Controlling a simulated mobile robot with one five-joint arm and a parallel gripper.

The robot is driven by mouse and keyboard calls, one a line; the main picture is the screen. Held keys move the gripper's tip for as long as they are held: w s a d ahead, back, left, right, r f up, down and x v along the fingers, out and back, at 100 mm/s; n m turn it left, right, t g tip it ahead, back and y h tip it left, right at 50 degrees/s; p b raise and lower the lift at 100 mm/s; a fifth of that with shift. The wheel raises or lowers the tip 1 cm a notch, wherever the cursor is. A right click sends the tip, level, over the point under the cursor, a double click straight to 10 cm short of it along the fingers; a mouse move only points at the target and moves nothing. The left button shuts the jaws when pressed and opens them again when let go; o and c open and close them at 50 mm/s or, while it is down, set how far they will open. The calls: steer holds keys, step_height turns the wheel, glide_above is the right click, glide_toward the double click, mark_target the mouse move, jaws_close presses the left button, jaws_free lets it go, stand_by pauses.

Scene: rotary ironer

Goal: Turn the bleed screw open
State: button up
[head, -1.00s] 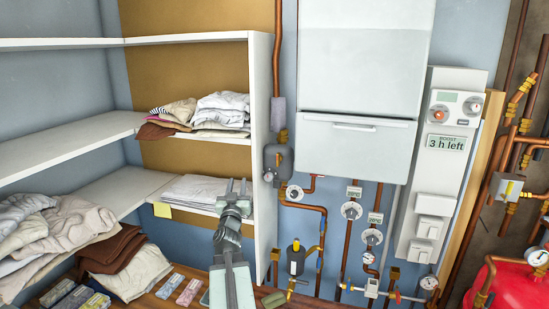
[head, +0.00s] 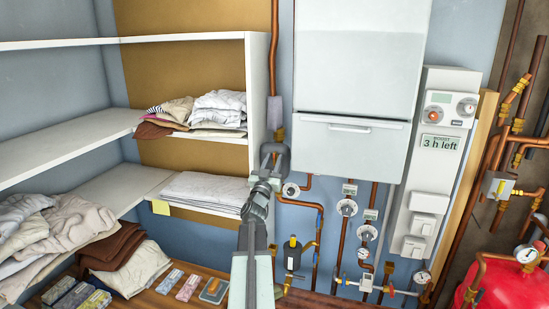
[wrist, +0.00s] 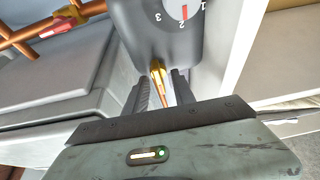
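I cannot make out for sure which part is the bleed screw. A grey pump-like body (wrist: 158,28) with a dial numbered 1, 2, 3 (wrist: 183,12) stands right in front of my gripper (wrist: 161,93). A brass tapered piece (wrist: 158,78) at the edge of that body lies between my two dark fingers in the wrist view. The fingers look apart, with the brass piece in the gap; I cannot tell whether they touch it. In the head view my gripper (head: 270,165) overlaps the grey body (head: 283,158) and partly hides it.
Shelves with folded linen (head: 205,190) stand close on the left. The white boiler (head: 358,60) is close on the right. Below are a black canister with a yellow top (head: 292,257), copper pipes and gauges. A red tank (head: 508,285) is at far right.

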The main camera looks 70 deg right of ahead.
jaws_close()
steer(key=shift+d+r, duration=0.1)
steer(key=shift+d, duration=0.05)
steer(key=shift+a+m, duration=0.2)
steer(key=shift+m, duration=0.1)
